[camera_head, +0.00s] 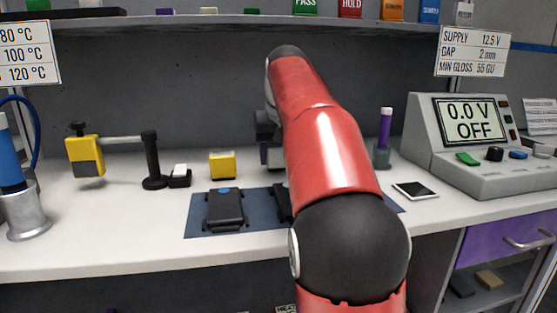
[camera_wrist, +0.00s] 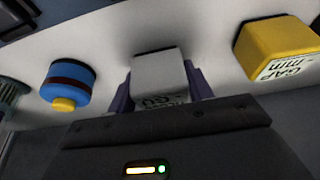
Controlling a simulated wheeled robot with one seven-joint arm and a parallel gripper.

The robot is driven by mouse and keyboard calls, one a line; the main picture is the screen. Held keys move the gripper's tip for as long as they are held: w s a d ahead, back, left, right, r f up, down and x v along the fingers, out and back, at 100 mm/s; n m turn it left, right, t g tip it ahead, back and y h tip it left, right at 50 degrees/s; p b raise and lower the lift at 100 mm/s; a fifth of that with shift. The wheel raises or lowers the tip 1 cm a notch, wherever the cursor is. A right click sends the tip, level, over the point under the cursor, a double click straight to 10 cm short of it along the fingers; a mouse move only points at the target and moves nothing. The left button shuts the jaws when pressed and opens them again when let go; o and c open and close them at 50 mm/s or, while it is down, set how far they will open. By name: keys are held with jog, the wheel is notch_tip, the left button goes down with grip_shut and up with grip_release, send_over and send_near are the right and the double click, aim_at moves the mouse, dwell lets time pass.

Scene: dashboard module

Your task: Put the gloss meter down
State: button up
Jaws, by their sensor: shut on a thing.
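The gloss meter (camera_wrist: 158,74) is a light grey box with letters "GU" on its label, seen in the wrist view. It sits between the purple fingers of my gripper (camera_wrist: 159,92), which is shut on it. In the head view my red arm reaches over the bench and hides the gloss meter. Part of my gripper (camera_head: 268,155) shows just left of the arm, at the back of the bench. I cannot tell whether the gloss meter touches the worktop.
A yellow gap gauge (camera_head: 222,165) stands left of my gripper; it also shows in the wrist view (camera_wrist: 278,52). A blue round thing (camera_wrist: 70,83) is on the other side. A blue mat (camera_head: 200,222) holds a black module (camera_head: 225,207). A grey power supply (camera_head: 478,150) stands right.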

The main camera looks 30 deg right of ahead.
jog(key=shift+f, duration=0.4)
jog(key=shift+f, duration=0.2)
jog(key=o, duration=1.1)
jog(key=shift+f+b, duration=0.15)
jog(key=shift+b, duration=0.3)
